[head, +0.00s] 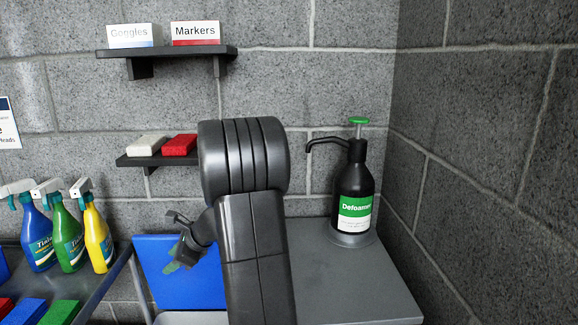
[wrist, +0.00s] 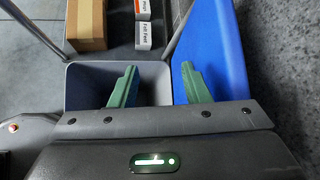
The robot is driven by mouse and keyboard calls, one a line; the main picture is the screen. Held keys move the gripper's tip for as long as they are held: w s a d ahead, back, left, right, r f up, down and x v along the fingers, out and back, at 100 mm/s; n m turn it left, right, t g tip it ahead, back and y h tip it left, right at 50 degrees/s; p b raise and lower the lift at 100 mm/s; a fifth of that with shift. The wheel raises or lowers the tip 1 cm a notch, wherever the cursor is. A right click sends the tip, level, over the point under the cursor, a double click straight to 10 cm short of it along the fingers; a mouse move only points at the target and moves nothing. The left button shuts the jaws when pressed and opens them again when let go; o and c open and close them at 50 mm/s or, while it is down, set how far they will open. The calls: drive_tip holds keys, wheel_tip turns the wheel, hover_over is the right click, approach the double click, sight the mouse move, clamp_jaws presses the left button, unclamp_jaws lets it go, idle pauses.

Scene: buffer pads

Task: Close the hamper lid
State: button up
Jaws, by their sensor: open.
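The hamper is a grey bin (wrist: 73,85), seen from above in the wrist view with its mouth uncovered. Its blue lid (wrist: 208,50) stands raised along the bin's right side there. In the head view the lid (head: 160,285) is a blue panel by the back wall, partly hidden by my arm; a grey edge (head: 185,318) shows below it. My gripper (wrist: 160,68) is open and empty, with green fingers. The left finger is over the bin mouth and the right finger overlaps the lid; contact cannot be told. In the head view my gripper (head: 172,242) is in front of the lid.
A grey cabinet top (head: 350,290) with a Defoamer pump bottle (head: 355,190) is at right. Spray bottles (head: 68,240) stand on a shelf at left. A cardboard box (wrist: 87,22) lies beyond the bin in the wrist view.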

drive_tip(key=shift+w+r+p, duration=0.2)
drive_tip(key=shift+w+p, duration=0.1)
drive_tip(key=shift+w, duration=0.3)
drive_tip(key=shift+w+r+p, duration=0.15)
drive_tip(key=shift+w+p, duration=0.1)
drive_tip(key=shift+w, duration=0.3)
drive_tip(key=shift+r, duration=0.1)
